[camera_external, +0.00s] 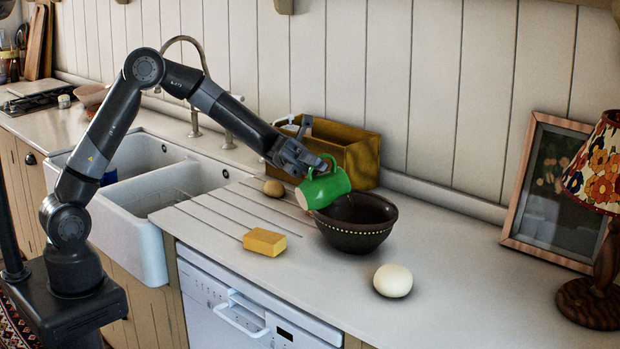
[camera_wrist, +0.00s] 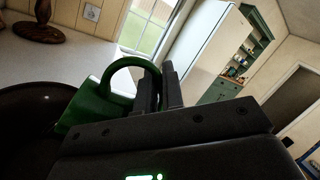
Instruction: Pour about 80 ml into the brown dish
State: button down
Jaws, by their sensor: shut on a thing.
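The brown dish (camera_external: 356,240), a dark bowl with a row of pale dots, stands upright on the worktop. My gripper (camera_external: 318,172) is shut on the handle of a green mug (camera_external: 328,187), above the left side of the dish. The mug is tilted; its pale base faces the lower left. A thin reddish line shows just below it, and I cannot tell whether it is liquid. In the wrist view the green mug (camera_wrist: 92,105) and its handle show at my gripper (camera_wrist: 160,75), with the dark dish (camera_wrist: 25,115) below left. The mug's contents are hidden.
A yellow sponge (camera_external: 264,242) lies left of the dish and a pale round object (camera_external: 393,280) in front of it. A brown round object (camera_external: 274,188) and a wooden box (camera_external: 348,150) are behind. A picture frame (camera_external: 520,225) and lamp (camera_external: 597,290) stand right. The sink (camera_external: 150,225) is left.

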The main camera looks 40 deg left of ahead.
aim_at(300, 187)
jog(key=shift+w, duration=0.25)
jog(key=shift+s+a+r+m+g, duration=0.1)
jog(key=shift+s+a+m+g, duration=0.2)
jog(key=shift+s, duration=0.35)
jog(key=shift+s+a+r+m, duration=0.1)
jog(key=shift+s+m, duration=0.3)
jog(key=shift+s, duration=0.2)
jog(key=shift+s+a+m+y, duration=0.1)
jog(key=shift+s+m+y, duration=0.25)
jog(key=shift+m, duration=0.55)
jog(key=shift+s+a+f+m+g, duration=0.15)
jog(key=shift+s+f+m, duration=0.1)
jog(key=shift+f+m, duration=0.3)
jog(key=shift+s+d+f+m+g, duration=0.15)
jog(key=shift+s+f+m, duration=0.2)
jog(key=shift+m, duration=0.3)
jog(key=shift+s+a+f+m, duration=0.1)
jog(key=shift+s+a+m, duration=0.1)
jog(key=shift+m, duration=0.6)
jog(key=shift+g+y, duration=0.3)
jog(key=shift+y, duration=0.05)
jog(key=s+a+f+m+y, duration=0.1)
jog(key=s+a+f+m, duration=0.1)
jog(key=s+f+m, duration=0.3)
jog(key=shift+s+f+m+y+b, duration=0.3)
jog(key=shift+s+f+m+b, duration=0.1)
jog(key=shift+m, duration=2)
